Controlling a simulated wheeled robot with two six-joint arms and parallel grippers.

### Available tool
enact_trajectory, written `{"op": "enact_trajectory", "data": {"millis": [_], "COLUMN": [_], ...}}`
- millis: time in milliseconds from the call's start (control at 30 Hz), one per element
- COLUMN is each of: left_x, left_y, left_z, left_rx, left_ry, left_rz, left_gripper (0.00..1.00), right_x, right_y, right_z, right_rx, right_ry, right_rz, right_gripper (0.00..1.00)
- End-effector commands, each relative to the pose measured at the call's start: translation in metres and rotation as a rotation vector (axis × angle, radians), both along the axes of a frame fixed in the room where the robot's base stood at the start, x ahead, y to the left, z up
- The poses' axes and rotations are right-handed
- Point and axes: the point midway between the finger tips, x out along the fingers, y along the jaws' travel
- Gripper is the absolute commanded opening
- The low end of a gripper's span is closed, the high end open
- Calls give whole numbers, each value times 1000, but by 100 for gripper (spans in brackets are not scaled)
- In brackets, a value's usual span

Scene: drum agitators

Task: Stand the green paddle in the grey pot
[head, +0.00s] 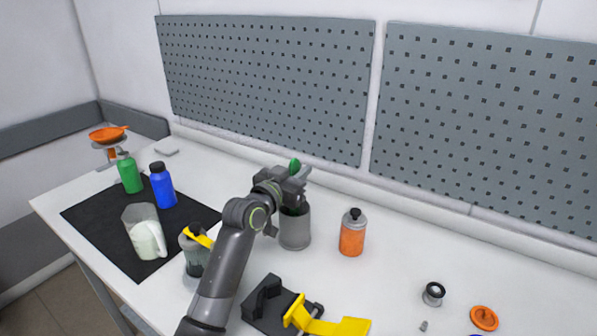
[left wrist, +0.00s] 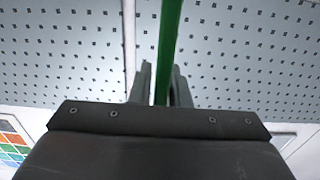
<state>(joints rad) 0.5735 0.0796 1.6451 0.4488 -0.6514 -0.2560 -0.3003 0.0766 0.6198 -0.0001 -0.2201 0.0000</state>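The green paddle (head: 295,164) stands roughly upright, its top showing above my left gripper (head: 302,178). Its lower part reaches into the mouth of the grey pot (head: 295,230), and its bottom end is hidden inside. The pot stands upright on the table. In the left wrist view the green paddle (left wrist: 169,45) runs between the two fingers of my left gripper (left wrist: 162,82), which lie close on either side of it and look shut on it. My right gripper is not in view.
An orange bottle (head: 352,234) stands just right of the pot. A black holder with a yellow part (head: 325,322) lies in front. A jar with a yellow strip (head: 197,250), a pitcher (head: 143,232), a blue bottle (head: 162,186) and a green bottle (head: 129,174) are left.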

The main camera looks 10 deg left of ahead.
Motion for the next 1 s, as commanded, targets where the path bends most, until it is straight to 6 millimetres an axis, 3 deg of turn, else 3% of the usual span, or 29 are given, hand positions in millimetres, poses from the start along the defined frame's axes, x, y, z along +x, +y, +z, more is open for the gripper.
{"op": "enact_trajectory", "data": {"millis": [133, 567, 1000], "left_x": [0, -9, -77], "left_y": [0, 4, 30], "left_z": [0, -2, -2], "left_rx": [0, 0, 3], "left_ry": [0, 1, -1], "left_rz": [0, 1, 1], "left_gripper": [34, 34, 34], "right_x": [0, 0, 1], "right_y": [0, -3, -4], "right_z": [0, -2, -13], "right_rx": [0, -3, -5], "right_ry": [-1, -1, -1], "right_rz": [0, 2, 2], "right_gripper": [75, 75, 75]}}
